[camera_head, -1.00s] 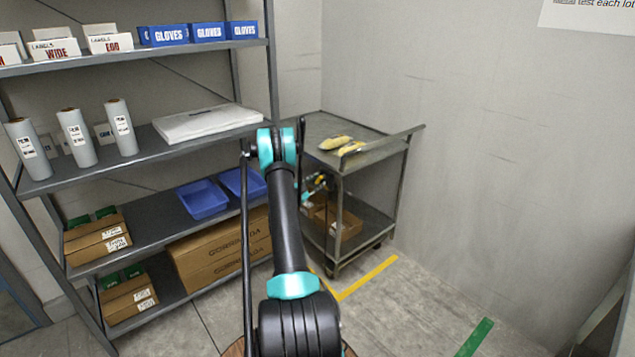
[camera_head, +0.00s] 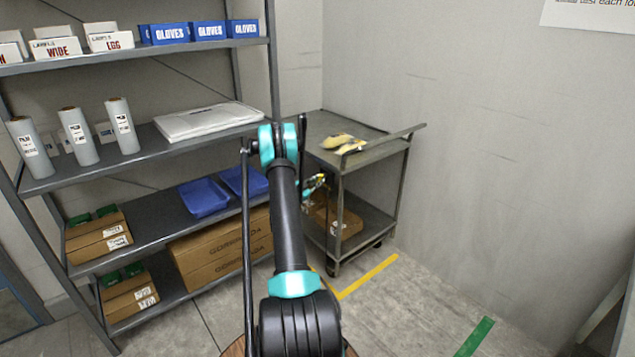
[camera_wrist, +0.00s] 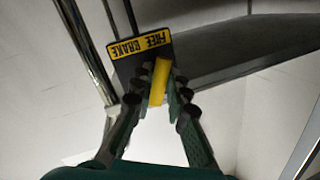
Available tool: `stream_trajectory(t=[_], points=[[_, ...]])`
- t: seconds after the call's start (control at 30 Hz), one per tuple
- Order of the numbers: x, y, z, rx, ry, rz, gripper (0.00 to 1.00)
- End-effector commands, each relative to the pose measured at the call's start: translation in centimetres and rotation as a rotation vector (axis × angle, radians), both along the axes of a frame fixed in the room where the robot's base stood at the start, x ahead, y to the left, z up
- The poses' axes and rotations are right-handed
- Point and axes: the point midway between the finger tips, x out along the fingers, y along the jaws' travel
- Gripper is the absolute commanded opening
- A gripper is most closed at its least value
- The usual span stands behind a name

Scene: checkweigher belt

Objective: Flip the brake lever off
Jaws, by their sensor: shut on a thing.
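The brake lever (camera_wrist: 159,80) is a short yellow bar in the wrist view, below a dark plate (camera_wrist: 140,44) with a yellow FREE / BRAKE label that reads upside down. My gripper (camera_wrist: 162,95) has its two green and dark fingers closed on either side of the lever. In the head view my gripper (camera_head: 316,184) is small and partly hidden by my arm, beside the near left post of the grey cart (camera_head: 334,127). The lever's far end and pivot are not clear.
A chrome post (camera_wrist: 88,50) stands left of the plate in the wrist view. Yellow gloves (camera_head: 343,142) lie on the cart's top, and a cardboard box (camera_head: 345,222) sits on its lower shelf. A loaded rack (camera_head: 150,150) stands left. Floor right of the cart is clear.

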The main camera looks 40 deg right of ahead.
Motion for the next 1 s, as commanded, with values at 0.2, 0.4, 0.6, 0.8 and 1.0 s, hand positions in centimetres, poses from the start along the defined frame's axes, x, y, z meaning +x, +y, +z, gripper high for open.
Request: stream_trajectory(t=[0.2,0.4,0.6,0.8,1.0], points=[[-0.4,0.0,-0.1,-0.014,0.186,0.0,0.0],[-0.7,0.0,-0.1,-0.028,0.376,0.0,0.0],[-1.1,0.0,0.0,-0.043,0.565,0.0,0.0],[-1.4,0.0,0.1,-0.057,0.746,0.001,0.0],[-1.6,0.0,0.2,-0.07,0.899,0.001,0.0]])
